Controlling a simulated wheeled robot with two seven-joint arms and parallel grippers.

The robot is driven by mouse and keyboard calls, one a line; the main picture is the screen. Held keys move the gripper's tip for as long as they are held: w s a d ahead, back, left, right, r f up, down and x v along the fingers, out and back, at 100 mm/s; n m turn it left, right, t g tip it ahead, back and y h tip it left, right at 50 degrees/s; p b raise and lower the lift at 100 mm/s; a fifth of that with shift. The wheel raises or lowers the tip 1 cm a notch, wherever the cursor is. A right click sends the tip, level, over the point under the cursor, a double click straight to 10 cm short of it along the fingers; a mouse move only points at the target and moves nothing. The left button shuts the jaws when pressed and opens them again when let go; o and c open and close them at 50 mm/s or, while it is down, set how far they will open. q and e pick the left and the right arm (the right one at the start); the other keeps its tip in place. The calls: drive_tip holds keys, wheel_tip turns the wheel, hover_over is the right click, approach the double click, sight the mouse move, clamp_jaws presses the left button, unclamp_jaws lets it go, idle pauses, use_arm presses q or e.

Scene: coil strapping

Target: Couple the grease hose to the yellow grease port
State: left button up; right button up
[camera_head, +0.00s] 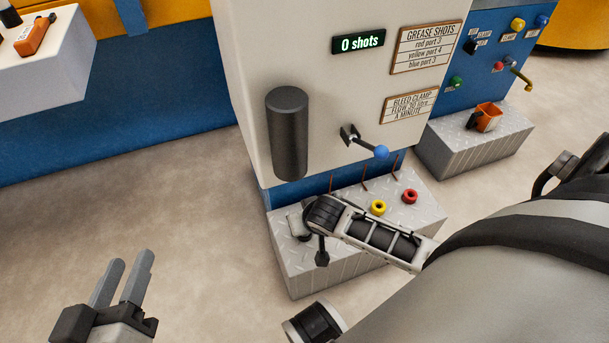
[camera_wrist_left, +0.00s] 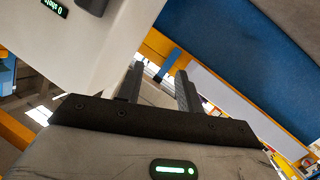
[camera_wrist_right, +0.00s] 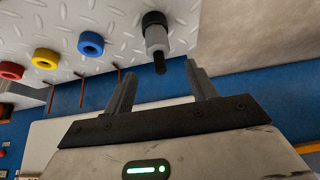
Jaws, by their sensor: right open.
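The yellow grease port (camera_head: 378,207) is a ring on top of the tread-plate step, left of a red port (camera_head: 410,196). It also shows in the right wrist view (camera_wrist_right: 46,62), between the red port and a blue port (camera_wrist_right: 90,43). A grey and black fitting (camera_wrist_right: 157,38), which looks like the grease hose's end, is at the plate just beyond my right gripper (camera_wrist_right: 161,80). That gripper is open and empty; its own arm mostly hides it in the head view. My left gripper (camera_head: 130,262) is open and empty over bare floor at the lower left.
The white cabinet (camera_head: 270,50) behind the step (camera_head: 345,265) bears a "0 shots" display (camera_head: 359,42), a dark cylinder (camera_head: 288,130) and a blue-knobbed lever (camera_head: 381,152). A sign (camera_head: 425,47) reads yellow port 4. Thin reddish rods (camera_wrist_right: 81,92) stand behind the ports.

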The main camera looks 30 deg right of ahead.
drive_tip(key=b+x, duration=0.2)
drive_tip(key=x, duration=0.1)
drive_tip(key=b+x, duration=0.1)
drive_tip(key=x, duration=0.1)
drive_tip(key=shift+s+f+b, duration=0.2)
drive_tip(key=shift+f+b, duration=0.05)
drive_tip(key=shift+b, duration=0.1)
drive_tip(key=shift+w+f, duration=0.2)
use_arm(q)
drive_tip(key=shift+w+d+r+n+t+h, duration=0.2)
drive_tip(key=shift+r+t+h, duration=0.2)
drive_tip(key=shift+r, duration=0.15)
drive_tip(key=shift+w+d+r+n+t+h, duration=0.1)
drive_tip(key=shift+w+r+n+t+h, duration=0.15)
drive_tip(key=shift+r+h, duration=0.2)
use_arm(e)
clamp_jaws()
